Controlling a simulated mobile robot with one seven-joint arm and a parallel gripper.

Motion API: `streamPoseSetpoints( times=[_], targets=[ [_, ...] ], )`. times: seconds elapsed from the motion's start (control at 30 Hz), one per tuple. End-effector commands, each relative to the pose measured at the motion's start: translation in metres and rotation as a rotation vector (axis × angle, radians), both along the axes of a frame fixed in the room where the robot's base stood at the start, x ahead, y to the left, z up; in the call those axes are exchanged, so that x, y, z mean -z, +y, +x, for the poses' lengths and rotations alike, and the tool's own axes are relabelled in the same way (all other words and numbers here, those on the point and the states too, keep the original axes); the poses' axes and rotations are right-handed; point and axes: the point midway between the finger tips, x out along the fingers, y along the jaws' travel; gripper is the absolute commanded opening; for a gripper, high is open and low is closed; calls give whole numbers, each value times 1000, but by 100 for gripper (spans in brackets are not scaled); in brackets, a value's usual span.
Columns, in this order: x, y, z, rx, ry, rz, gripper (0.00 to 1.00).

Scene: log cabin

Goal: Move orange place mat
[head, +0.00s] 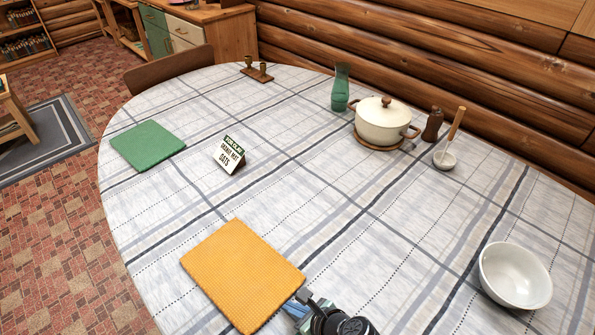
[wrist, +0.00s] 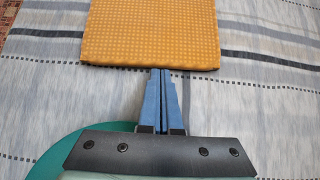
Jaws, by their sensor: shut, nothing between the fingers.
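The orange place mat (head: 243,275) lies flat on the checked tablecloth near the front of the table. In the wrist view the mat (wrist: 150,33) fills the top middle, with its near edge facing my gripper. My gripper (head: 298,303) is at the mat's lower right corner in the head view. In the wrist view the blue fingers (wrist: 160,72) are together and empty, with their tips at the mat's near edge. I cannot tell whether they touch it.
A green place mat (head: 148,146) and a small sign (head: 229,154) are at the left. A white bowl (head: 515,275) is at the right. A lidded pot (head: 383,121), green vase (head: 340,88), grinder (head: 432,125) and ladle (head: 450,140) stand at the back. The table's middle is clear.

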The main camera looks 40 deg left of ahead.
Motion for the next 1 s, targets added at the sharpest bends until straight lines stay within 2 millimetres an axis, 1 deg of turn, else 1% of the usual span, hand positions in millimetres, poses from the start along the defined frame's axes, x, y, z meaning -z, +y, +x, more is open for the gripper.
streamPoseSetpoints(
  times=[0.27,0.37,0.47,1.0],
  targets=[
    [0,0,0,-1,-1,0,0],
    [-2,8,1,-4,-1,1,0],
    [-4,29,1,-6,-1,0,0],
    [4,192,9,-7,-4,0,0]
  ],
)
